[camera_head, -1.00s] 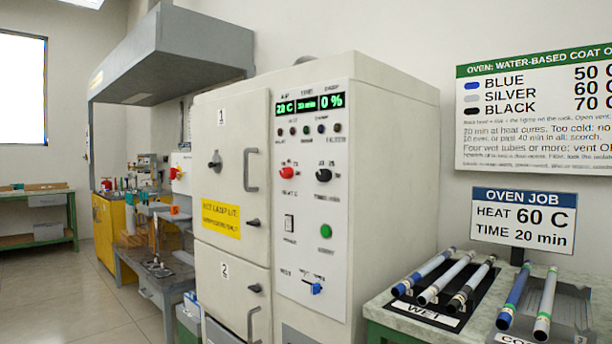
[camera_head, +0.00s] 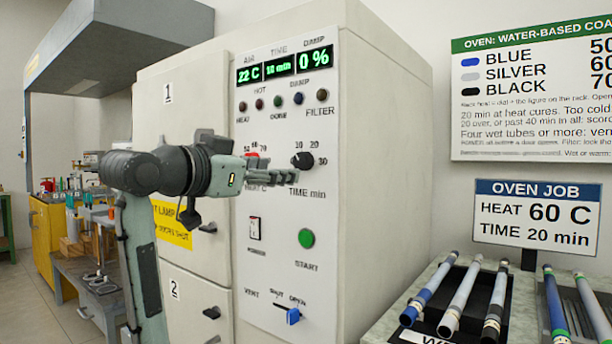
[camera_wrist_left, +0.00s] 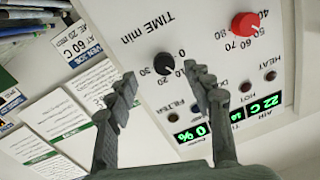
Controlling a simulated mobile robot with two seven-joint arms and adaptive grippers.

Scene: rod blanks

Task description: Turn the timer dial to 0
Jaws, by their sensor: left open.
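The timer dial (camera_head: 303,160) is a round black knob on the oven's white control panel, above the "TIME min" label. The 10 mark is hard to make out there. My right gripper is out of view.
The red heat dial (camera_wrist_left: 245,24) is beside the timer dial, partly hidden by my gripper in the head view. A green start button (camera_head: 306,238) and blue vent lever (camera_head: 292,316) are lower on the panel. Several tubes lie on the bench at right.

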